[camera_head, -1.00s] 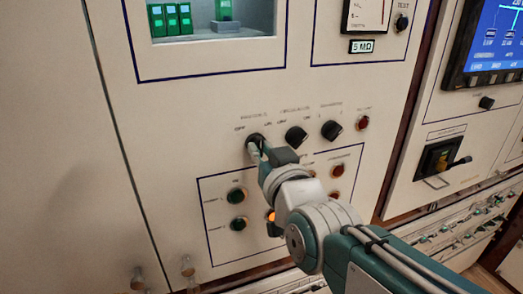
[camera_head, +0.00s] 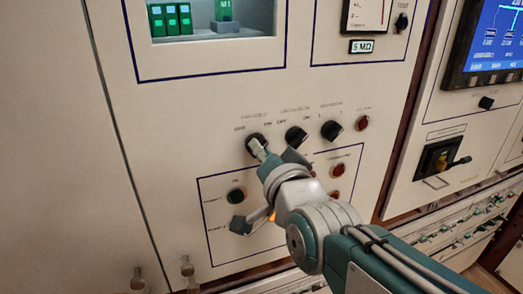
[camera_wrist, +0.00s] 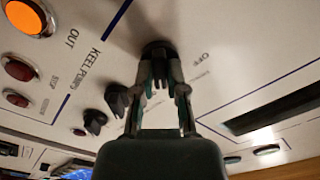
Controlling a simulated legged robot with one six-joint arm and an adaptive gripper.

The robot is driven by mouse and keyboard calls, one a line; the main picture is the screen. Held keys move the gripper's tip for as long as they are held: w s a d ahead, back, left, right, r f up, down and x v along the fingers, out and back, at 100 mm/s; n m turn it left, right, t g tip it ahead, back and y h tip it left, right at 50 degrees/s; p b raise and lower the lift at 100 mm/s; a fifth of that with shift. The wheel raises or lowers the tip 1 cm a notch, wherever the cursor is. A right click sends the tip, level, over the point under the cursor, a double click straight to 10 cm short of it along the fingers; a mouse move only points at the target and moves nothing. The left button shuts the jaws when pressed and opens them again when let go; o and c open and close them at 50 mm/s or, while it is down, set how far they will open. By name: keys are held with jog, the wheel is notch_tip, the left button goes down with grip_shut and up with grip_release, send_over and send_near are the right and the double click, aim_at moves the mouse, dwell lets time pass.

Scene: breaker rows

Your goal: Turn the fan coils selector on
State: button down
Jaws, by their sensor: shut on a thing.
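A row of three black selector knobs sits on the cream panel, with blurred labels above and OFF and ON marks beside the left one. The leftmost selector knob (camera_head: 256,141) is the one at my gripper (camera_head: 258,150); I cannot read its name as fan coils. In the wrist view my gripper (camera_wrist: 161,82) is shut on this knob (camera_wrist: 158,48), fingers on either side, with OFF printed to its right. The fingers partly cover the knob, so its exact pointer angle is unclear.
The middle knob (camera_head: 296,137) and right knob (camera_head: 331,130) are close by, then a red lamp (camera_head: 362,123). A breaker handle (camera_head: 443,162) is to the right.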

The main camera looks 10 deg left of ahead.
jog(key=shift+f, duration=0.3)
jog(key=c, duration=0.7)
grip_release()
jog(key=shift+a+r, duration=0.1)
jog(key=shift+r, duration=0.05)
jog(key=v, duration=1.2)
